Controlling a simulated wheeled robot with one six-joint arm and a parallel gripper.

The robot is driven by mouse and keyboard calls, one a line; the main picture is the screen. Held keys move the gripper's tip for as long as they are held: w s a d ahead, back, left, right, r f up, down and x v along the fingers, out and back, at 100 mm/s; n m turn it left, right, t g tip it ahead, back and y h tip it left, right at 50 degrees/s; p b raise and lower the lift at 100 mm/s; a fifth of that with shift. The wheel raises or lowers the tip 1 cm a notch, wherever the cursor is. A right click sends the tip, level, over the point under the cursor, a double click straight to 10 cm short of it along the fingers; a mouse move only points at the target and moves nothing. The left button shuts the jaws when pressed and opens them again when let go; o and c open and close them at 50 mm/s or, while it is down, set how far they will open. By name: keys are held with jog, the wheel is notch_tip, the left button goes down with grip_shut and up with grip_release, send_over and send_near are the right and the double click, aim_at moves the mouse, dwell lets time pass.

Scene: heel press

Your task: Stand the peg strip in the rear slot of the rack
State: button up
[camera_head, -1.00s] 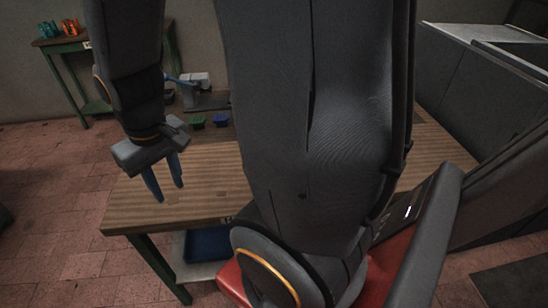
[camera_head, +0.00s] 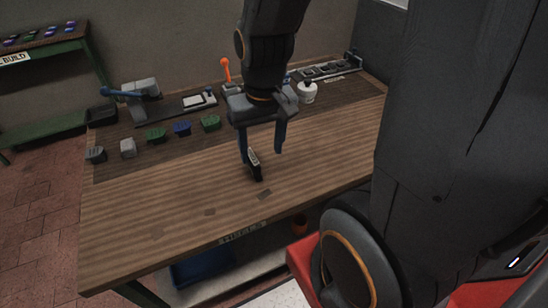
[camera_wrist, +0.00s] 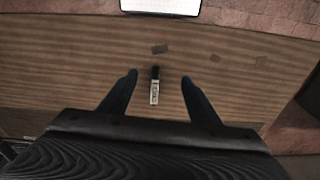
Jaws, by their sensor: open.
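My gripper (camera_head: 262,156) is open and low over the wooden workbench (camera_head: 160,225), pointing down. Its two blue-grey fingers also show in the wrist view (camera_wrist: 160,77). A small dark piece with a pale, marked face (camera_head: 254,163) is beside the left finger in the head view. In the wrist view the same piece (camera_wrist: 154,92) shows between the fingers, nearer the left one, and is not gripped. I cannot tell for sure that it is the peg strip. A long dark holder with grey pieces (camera_head: 330,69) lies at the back right; I cannot tell if it is the rack.
Green (camera_head: 156,135), blue (camera_head: 182,128) and grey blocks line the bench's left back. Behind them stands a grey press with a blue lever (camera_head: 122,93). A white jar (camera_head: 307,92) and an orange-topped tool (camera_head: 226,70) are behind my gripper.

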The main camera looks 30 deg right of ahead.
jog(key=o, duration=1)
jog(key=w+f+m, duration=0.1)
jog(key=m, duration=0.2)
jog(key=w+d+f+m+g+y, duration=0.1)
jog(key=w+m, duration=0.1)
jog(key=m, duration=0.1)
jog(key=w+d+f+m, duration=0.1)
jog(key=m, duration=0.2)
jog(key=shift+w+d+f+y, duration=0.1)
jog(key=shift+w+f+y, duration=0.15)
jog(key=shift+y, duration=0.15)
jog(key=m+y, duration=0.3)
jog(key=m, duration=0.5)
send_over(252, 160)
jog(key=w+d, duration=0.2)
jog(key=d, duration=0.1)
notch_tip(252, 160, down, 3)
jog(key=shift+f+b, duration=0.1)
jog(key=shift+b, duration=0.25)
jog(key=shift+a+f, duration=0.15)
jog(key=shift+f, duration=0.3)
jog(key=shift+h, duration=0.3)
jog(key=shift+s+p+x, duration=0.2)
jog(key=shift+p+x, duration=0.15)
jog(key=shift+x, duration=1.2)
jog(key=shift+s+p+x, duration=0.15)
jog(key=shift+p+x, duration=0.2)
jog(key=shift+x, duration=1.2)
